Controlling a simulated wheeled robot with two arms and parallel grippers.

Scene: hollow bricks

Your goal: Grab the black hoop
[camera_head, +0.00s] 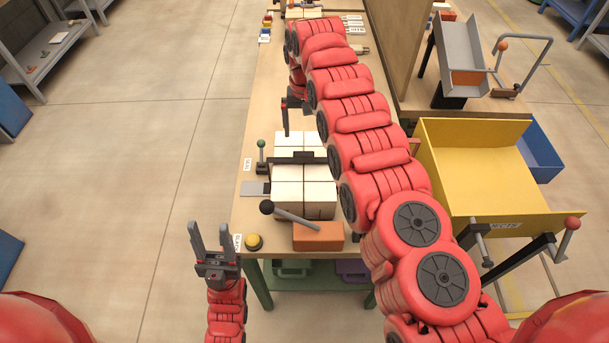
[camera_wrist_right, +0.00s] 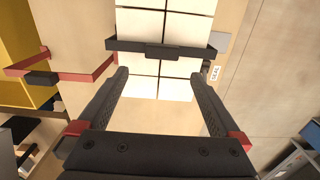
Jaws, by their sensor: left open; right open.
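The black hoop (camera_head: 308,155) lies across the block of white hollow bricks (camera_head: 288,191) on the workbench. In the right wrist view the black hoop (camera_wrist_right: 162,52) crosses the bricks near the top, with a thicker block at its middle. My right gripper (camera_wrist_right: 160,78) is open and empty, its fingertips just short of the hoop in that view; I cannot tell the height gap. In the head view my right gripper (camera_head: 291,110) hangs above the bench, and its arm hides the bricks' right side. My left gripper (camera_head: 210,230) is open and empty, off the bench's left front corner.
A green-knobbed lever (camera_head: 261,145) is left of the bricks. A red bar frame (camera_wrist_right: 62,72) and a yellow bin (camera_head: 478,190) are beside the bench.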

